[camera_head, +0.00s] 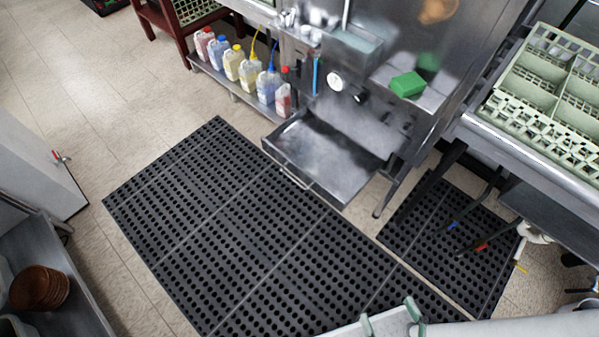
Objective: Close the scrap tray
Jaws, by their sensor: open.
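The scrap tray (322,160) is a shallow grey metal tray, pulled out from the low front of the steel dish machine (375,120). Its inside is bare and shiny, and a thin bar handle (290,178) runs along its front edge. My gripper (390,317) is at the bottom edge, right of centre, with two grey-green fingertips spread apart and nothing between them. It is well apart from the tray, toward the viewer. Part of the gripper is cut off by the picture's lower edge.
Black perforated mats (240,235) cover the floor before the tray. Several bottles (250,70) stand on a low shelf left of the machine. A green sponge (407,84) lies on the machine. A counter with pale dish racks (555,85) is at right, a shelf with brown bowls (40,287) at lower left.

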